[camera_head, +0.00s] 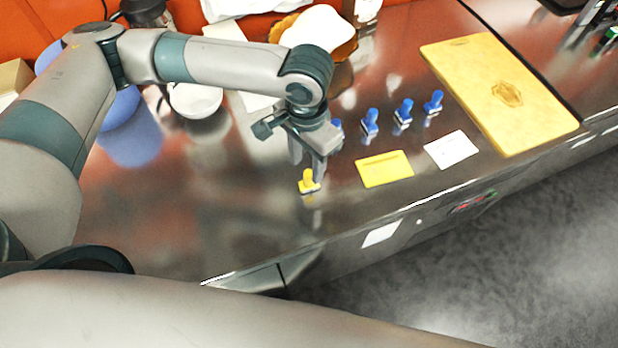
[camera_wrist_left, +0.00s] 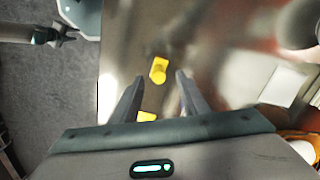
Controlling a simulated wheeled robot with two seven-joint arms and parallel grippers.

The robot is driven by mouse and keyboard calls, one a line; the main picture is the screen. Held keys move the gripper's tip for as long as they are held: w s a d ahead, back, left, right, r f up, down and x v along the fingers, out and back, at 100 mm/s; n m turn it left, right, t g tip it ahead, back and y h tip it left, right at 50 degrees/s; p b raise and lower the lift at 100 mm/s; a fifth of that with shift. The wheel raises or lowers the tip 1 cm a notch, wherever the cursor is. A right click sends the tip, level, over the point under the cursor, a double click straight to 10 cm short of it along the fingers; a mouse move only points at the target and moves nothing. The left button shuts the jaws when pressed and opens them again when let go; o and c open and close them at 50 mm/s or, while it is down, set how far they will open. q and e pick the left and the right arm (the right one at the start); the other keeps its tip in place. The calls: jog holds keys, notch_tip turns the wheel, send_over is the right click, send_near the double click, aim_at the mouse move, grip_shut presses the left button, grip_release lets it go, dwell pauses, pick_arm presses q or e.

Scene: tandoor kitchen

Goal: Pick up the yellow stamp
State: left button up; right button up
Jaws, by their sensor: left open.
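The yellow stamp (camera_head: 308,182) stands upright on the shiny steel counter, left of the yellow card. My left gripper (camera_head: 309,168) is open, pointing down just above and behind it in the head view. In the left wrist view the stamp (camera_wrist_left: 158,70) shows at the gap between the tips of my open left fingers (camera_wrist_left: 160,78), not gripped. A second yellow patch (camera_wrist_left: 147,116) lies lower between the fingers, partly hidden; I cannot tell what it is. What looks like my right gripper (camera_wrist_left: 66,35) is at the top left of the wrist view, too small to read.
Several blue stamps (camera_head: 370,122) stand in a row to the right, one partly behind my left gripper. A yellow card (camera_head: 384,168), a white card (camera_head: 451,150) and a yellow board (camera_head: 540,108) lie nearby. The counter left of the stamp is clear.

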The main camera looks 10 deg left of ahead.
aim_at(309, 173)
pick_arm(q)
jog(key=shift+f, duration=0.2)
jog(key=shift+d+f+p, duration=0.1)
jog(key=shift+f+p, duration=0.2)
jog(key=shift+p, duration=0.1)
notch_tip(309, 173, down, 3)
jog(key=shift+w+d+f+p, duration=0.1)
jog(key=shift+d+p, duration=0.05)
jog(key=shift+p, duration=0.5)
jog(key=shift+f, duration=0.55)
grip_shut()
